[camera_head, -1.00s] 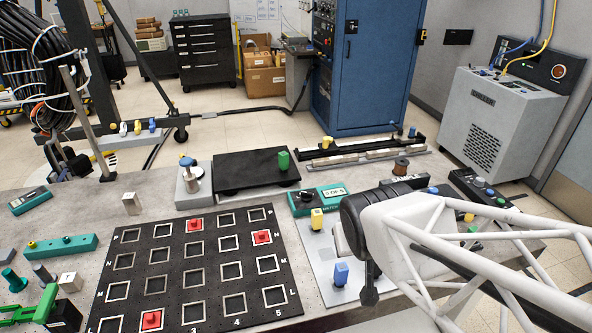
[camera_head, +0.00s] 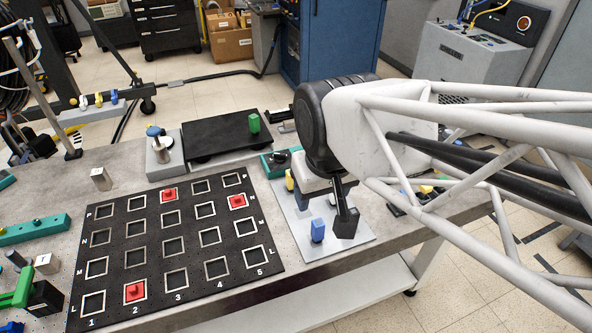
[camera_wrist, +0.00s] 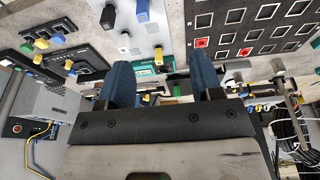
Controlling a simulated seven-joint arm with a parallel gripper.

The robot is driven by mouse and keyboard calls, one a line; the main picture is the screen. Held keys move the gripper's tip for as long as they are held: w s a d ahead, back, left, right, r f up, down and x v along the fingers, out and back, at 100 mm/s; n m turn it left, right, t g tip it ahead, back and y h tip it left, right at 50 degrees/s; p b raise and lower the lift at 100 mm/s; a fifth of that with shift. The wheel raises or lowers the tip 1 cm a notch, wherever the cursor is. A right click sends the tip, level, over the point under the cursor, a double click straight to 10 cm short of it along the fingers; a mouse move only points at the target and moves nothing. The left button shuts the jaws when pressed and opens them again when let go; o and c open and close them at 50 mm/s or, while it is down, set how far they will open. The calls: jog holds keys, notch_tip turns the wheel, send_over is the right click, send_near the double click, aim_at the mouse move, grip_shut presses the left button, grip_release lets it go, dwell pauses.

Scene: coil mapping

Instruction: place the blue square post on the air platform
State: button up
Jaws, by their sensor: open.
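The blue square post (camera_head: 318,230) stands upright on a light grey plate (camera_head: 338,248) at the right of the bench. It also shows at the top of the wrist view (camera_wrist: 142,10). My gripper (camera_head: 345,215) is open and empty, over the plate just right of the blue post and apart from it in the picture. In the wrist view, the gap between my two fingers (camera_wrist: 162,62) holds nothing. A low black platform (camera_head: 205,137), which looks like the air platform, lies at the back of the bench with a green post (camera_head: 254,123) on its right part.
A yellow post (camera_head: 289,181) stands behind the blue one, partly hidden by my wrist. A black grid board (camera_head: 190,262) with several red pieces fills the bench middle. A grey block with a blue-topped knob (camera_head: 160,155) stands left of the platform. The platform's left part is bare.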

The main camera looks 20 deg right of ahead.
jog(key=shift+f, duration=0.1)
jog(key=t+h, duration=0.2)
jog(key=t, duration=0.4)
send_over(321, 232)
jog(key=s, duration=0.4)
notch_tip(321, 232, down, 12)
jog(key=f, duration=0.1)
jog(key=f+t, duration=0.1)
jog(key=f, duration=0.2)
jog(key=f+t+y, duration=0.1)
jog(key=f, duration=0.2)
jog(key=s+f+t, duration=0.1)
jog(key=f+t, duration=0.1)
jog(key=shift+d+f+y, duration=0.3)
jog(key=shift+f, duration=0.1)
jog(key=shift+s+a+f+t+y, duration=0.15)
jog(key=shift+s+a+f+t, duration=0.1)
jog(key=shift+f, duration=0.1)
jog(key=shift+s+a+f+t+y, duration=0.1)
jog(key=shift+f+t+y, duration=0.05)
jog(key=shift+f+t, duration=0.15)
jog(key=shift+f, duration=0.1)
jog(key=shift+x, duration=1.3)
